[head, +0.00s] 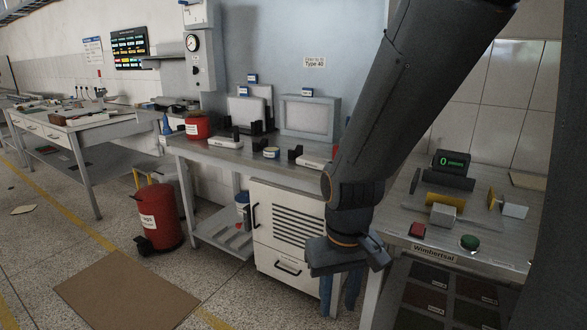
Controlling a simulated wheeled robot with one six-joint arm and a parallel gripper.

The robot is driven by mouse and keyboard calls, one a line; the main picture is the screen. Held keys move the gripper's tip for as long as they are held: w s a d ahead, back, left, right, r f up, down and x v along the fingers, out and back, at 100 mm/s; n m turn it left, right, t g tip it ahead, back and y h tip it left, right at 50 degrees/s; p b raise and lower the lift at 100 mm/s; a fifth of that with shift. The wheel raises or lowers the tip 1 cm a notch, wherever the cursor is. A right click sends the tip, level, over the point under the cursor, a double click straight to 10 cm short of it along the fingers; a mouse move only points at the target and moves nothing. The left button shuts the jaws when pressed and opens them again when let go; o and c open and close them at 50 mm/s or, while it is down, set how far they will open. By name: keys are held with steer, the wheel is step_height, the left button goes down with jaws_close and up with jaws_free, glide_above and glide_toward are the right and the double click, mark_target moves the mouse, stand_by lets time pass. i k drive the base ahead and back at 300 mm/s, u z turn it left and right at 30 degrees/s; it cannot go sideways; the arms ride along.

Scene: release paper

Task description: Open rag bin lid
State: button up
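A red bin (161,217) with a white label stands on the floor left of the centre workbench. Its label is too small to read surely. I see nothing held.
A smaller red container (197,127) stands on the centre workbench (220,150). A white cabinet (290,225) with handles is under that bench. A brown mat (127,290) lies on the floor in front of the bin. A second bench (400,222) with buttons stands right.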

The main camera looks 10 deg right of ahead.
mark_target(154, 193)
steer(key=u, duration=0.4)
steer(key=i, duration=0.8)
steer(key=u, duration=0.7)
steer(key=i, duration=1.65)
steer(key=z, duration=0.45)
steer(key=i, duration=0.8)
steer(key=z, duration=0.3)
